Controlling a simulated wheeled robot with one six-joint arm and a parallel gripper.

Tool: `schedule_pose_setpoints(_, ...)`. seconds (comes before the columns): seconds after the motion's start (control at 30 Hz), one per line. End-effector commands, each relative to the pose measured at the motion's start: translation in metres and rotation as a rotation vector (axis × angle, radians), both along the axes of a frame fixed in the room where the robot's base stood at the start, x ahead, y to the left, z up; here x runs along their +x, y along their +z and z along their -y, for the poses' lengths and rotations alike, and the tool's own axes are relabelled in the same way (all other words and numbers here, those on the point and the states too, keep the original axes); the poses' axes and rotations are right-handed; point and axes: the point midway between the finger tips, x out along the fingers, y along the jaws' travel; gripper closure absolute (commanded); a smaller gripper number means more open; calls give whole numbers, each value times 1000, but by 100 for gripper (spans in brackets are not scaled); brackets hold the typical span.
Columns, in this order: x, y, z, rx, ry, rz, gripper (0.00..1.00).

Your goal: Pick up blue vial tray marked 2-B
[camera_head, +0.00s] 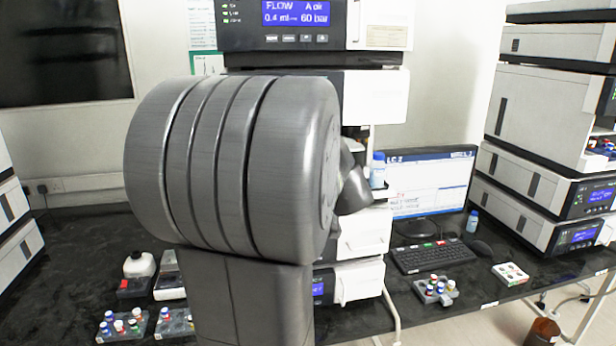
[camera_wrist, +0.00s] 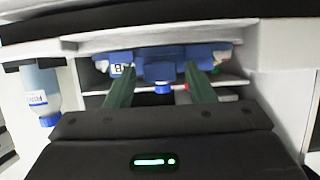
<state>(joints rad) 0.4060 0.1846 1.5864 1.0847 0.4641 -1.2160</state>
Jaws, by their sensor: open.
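In the wrist view, which looks upside down, a blue vial tray (camera_wrist: 160,70) sits in an opening of a white instrument. A small white label (camera_wrist: 120,70) on it shows a character like a B, but I cannot read the full mark. A blue vial cap (camera_wrist: 162,88) and a bit of red show at the tray. My gripper (camera_wrist: 160,75) is open, with its two green fingers reaching toward the tray, one on each side of its middle part. I cannot tell whether they touch it. In the head view my arm hides the gripper and this tray.
A blue-capped bottle (camera_wrist: 42,95) stands beside the opening; a similar bottle (camera_head: 378,170) shows in the head view. Grey vial racks stand on the dark bench at left (camera_head: 122,326) and right (camera_head: 436,291). A keyboard (camera_head: 433,256) and monitor (camera_head: 430,185) are right of the instrument.

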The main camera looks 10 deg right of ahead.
Motion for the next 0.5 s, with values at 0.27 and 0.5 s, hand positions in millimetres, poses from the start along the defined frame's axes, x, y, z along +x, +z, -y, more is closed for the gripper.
schedule_pose_setpoints(0.27,2,-1,0,-1,0,0,51)
schedule_pose_setpoints(0.5,2,-1,0,-1,0,0,93)
